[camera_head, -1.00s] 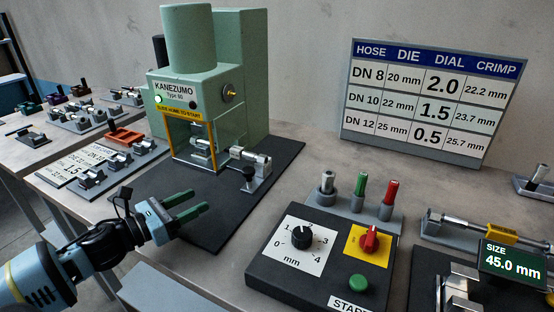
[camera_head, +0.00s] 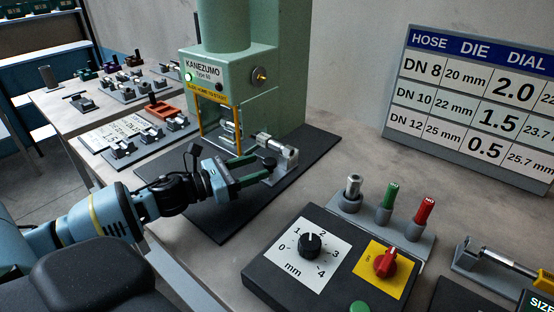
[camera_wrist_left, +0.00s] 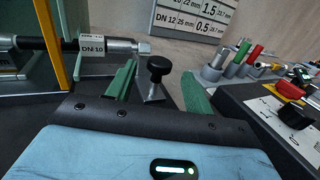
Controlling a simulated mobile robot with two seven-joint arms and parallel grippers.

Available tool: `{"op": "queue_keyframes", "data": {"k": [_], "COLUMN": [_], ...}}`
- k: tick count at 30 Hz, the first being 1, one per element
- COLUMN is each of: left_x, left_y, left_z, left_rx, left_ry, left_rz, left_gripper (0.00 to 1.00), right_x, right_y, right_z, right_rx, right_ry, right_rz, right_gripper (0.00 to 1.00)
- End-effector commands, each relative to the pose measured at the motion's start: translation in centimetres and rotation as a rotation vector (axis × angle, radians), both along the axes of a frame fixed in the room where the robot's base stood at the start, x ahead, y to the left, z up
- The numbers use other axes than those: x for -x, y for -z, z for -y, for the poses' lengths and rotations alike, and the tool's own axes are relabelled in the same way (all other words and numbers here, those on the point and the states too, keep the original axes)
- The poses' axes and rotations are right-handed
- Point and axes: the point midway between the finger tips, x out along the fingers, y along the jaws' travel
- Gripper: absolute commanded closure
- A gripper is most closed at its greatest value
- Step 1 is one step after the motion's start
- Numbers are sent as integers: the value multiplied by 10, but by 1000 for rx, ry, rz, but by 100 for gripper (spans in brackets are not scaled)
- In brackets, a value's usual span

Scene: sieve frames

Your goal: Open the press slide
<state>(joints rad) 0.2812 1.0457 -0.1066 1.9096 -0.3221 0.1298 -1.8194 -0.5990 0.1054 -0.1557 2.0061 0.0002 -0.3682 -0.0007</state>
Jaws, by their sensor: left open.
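The green press (camera_head: 235,60) stands on a dark mat, with a yellow-edged opening at its front. Its slide handle, a black knob on a metal post, shows in the left wrist view (camera_wrist_left: 158,68); in the head view it is mostly hidden by the fingers. My left gripper (camera_head: 264,166) is open at the slide, right of the press opening. In the left wrist view its green fingers (camera_wrist_left: 158,82) stand either side of the knob, with gaps visible. A hose piece labelled DN 10 (camera_wrist_left: 93,44) lies across the press opening. My right gripper is not in view.
A control box (camera_head: 325,255) with a dial and red switch stands front right. Behind it a grey holder (camera_head: 385,225) carries several coloured pins. A die chart (camera_head: 480,110) leans on the wall. Small dies and an orange tray (camera_head: 160,110) lie at the left.

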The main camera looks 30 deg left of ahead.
Motion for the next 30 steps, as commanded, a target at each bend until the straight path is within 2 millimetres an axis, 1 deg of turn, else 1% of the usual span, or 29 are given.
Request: {"op": "queue_keyframes", "data": {"k": [5, 18, 24, 30], "left_x": [-15, -51, -59, -60], "left_y": [-3, -2, -1, 0], "left_z": [7, 26, 30, 31], "left_rx": [-2, 1, 0, -1], "left_ry": [1, -1, 0, 0], "left_rz": [4, 3, 1, 0], "left_gripper": [48, 48, 48, 48], "right_x": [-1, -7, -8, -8], "right_y": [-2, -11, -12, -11], "right_z": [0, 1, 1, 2], "right_rx": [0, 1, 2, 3], "right_ry": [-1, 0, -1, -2], "right_rz": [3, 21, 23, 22], "right_gripper": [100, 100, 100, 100]}}
